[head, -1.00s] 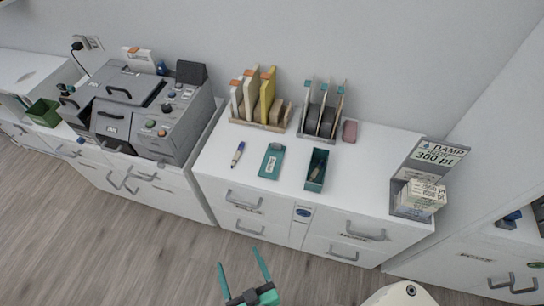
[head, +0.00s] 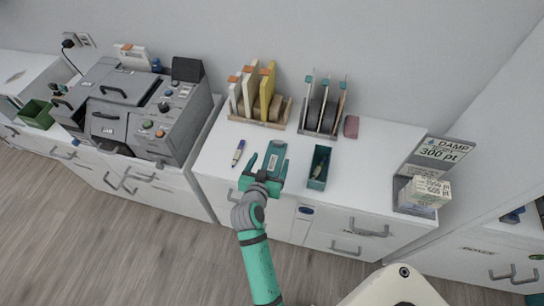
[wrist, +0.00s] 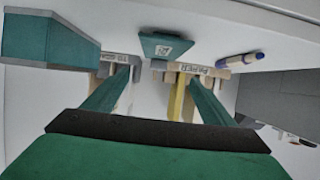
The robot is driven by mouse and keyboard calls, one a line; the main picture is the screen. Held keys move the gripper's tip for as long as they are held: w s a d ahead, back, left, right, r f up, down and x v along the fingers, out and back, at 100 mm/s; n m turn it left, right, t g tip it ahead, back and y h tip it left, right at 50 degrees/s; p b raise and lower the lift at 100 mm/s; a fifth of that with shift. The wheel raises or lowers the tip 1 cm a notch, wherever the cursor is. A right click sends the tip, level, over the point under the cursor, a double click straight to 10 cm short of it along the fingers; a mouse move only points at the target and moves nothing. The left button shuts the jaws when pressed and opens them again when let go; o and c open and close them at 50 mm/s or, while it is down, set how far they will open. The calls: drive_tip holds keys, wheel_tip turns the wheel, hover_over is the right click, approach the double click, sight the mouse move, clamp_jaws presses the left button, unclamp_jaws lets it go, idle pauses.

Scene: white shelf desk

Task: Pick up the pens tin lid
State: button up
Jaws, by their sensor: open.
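The pens tin lid (head: 277,151) is a flat teal piece with a pale label, lying on the white desk top. It also shows in the wrist view (wrist: 160,45), beyond my fingertips. The open teal pens tin (head: 319,168) stands to its right with something dark inside; it is at the upper left of the wrist view (wrist: 45,42). My gripper (head: 266,168) is open, its teal fingers pointing toward the lid and overlapping its near part in the head view. No contact with the lid is visible.
A blue and white pen (head: 238,153) lies left of the lid. A wooden file rack (head: 260,122) and a rack with dark rolls (head: 322,115) stand behind. A pink block (head: 351,127) and a grey card holder (head: 425,185) are to the right. A grey machine (head: 140,110) stands left.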

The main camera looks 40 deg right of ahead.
sight(278, 145)
drive_tip(key=x, duration=0.4)
drive_tip(key=shift+w+d, duration=0.1)
drive_tip(key=shift+d, duration=0.35)
drive_tip(key=shift+x, duration=3.1)
drive_tip(key=shift+f, duration=0.15)
drive_tip(key=shift+c, duration=0.3)
drive_tip(key=c, duration=1.1)
